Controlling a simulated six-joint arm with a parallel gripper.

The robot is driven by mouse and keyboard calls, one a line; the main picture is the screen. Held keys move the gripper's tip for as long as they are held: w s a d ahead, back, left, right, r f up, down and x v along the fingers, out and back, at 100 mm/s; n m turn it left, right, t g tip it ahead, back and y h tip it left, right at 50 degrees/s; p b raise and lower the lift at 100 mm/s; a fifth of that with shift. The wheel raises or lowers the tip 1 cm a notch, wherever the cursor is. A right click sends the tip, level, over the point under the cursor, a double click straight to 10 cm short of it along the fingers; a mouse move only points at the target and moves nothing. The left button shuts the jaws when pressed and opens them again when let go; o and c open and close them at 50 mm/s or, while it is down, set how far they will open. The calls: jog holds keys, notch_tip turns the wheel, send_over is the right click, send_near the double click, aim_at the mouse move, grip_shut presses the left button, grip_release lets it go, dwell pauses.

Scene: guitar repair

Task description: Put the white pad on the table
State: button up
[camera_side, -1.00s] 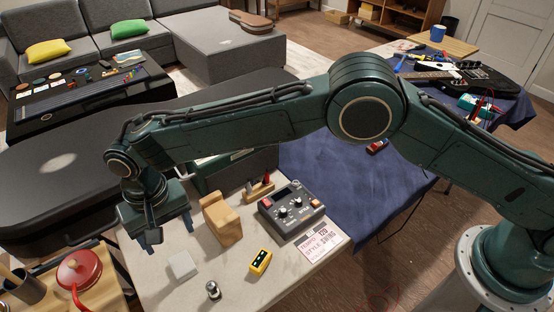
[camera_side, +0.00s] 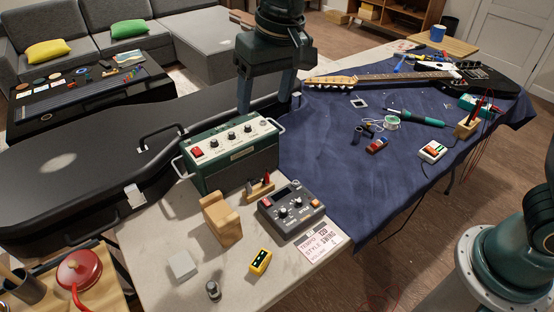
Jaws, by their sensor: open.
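A small white pad (camera_side: 182,265) lies on the pale worktop (camera_side: 150,292) near its left front edge, left of a yellow device. It looks like a rounded square block. My gripper (camera_side: 265,106) points down at the top middle, behind and above the green amplifier, far from the pad. Its two fingers are apart, and I see nothing between them. I cannot tell the exact height of the fingertips above the case behind them.
The green amplifier (camera_side: 231,152), wooden block (camera_side: 222,219), grey control box (camera_side: 291,208), yellow device (camera_side: 260,261) and small metal knob (camera_side: 213,290) crowd the worktop. A black guitar case (camera_side: 60,190) lies left. Blue cloth (camera_side: 330,195) has open room.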

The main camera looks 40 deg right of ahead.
jog(key=s+d+r+t, duration=0.2)
jog(key=s+d+r, duration=0.3)
jog(key=s+d, duration=0.75)
jog(key=s+d+f+t+h, duration=0.1)
jog(key=s+d+f, duration=0.2)
jog(key=s+d, duration=0.6)
jog(key=s, duration=0.3)
jog(key=shift+s+f, duration=0.3)
